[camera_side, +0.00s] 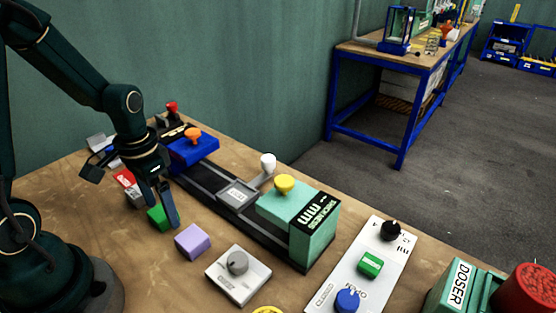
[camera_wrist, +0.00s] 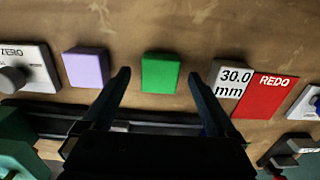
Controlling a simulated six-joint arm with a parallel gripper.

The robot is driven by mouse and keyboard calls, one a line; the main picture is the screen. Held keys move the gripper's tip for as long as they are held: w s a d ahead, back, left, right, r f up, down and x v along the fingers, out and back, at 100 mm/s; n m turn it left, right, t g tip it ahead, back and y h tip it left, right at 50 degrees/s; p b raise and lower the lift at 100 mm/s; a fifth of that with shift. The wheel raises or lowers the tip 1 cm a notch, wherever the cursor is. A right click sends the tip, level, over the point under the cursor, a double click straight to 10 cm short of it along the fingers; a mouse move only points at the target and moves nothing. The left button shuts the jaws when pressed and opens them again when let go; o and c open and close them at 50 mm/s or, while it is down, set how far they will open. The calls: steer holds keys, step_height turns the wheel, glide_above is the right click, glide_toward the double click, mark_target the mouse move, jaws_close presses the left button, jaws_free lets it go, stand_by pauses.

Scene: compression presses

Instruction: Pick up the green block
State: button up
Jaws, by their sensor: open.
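The green block (camera_side: 157,217) sits on the wooden table in the side view, partly hidden by my gripper (camera_side: 165,208), which points down right at it. In the wrist view the green block (camera_wrist: 160,73) lies between and just beyond the fingertips of my gripper (camera_wrist: 158,75). The two fingers are spread apart, with a gap on each side of the block. My gripper is open and holds nothing. The side view does not clearly show how high the fingertips are above the table.
A lilac block (camera_side: 192,241) stands close to the green one. A red-and-white REDO piece (camera_wrist: 262,92) is on the other side. The press (camera_side: 300,220) with its dark rail lies behind. A grey knob panel (camera_side: 238,275) is at the front.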

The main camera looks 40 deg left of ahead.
steer(key=shift+f, duration=0.2)
steer(key=shift+c, duration=0.3)
steer(key=c, duration=1.3)
steer(key=shift+r, duration=0.15)
steer(key=shift+c, duration=0.2)
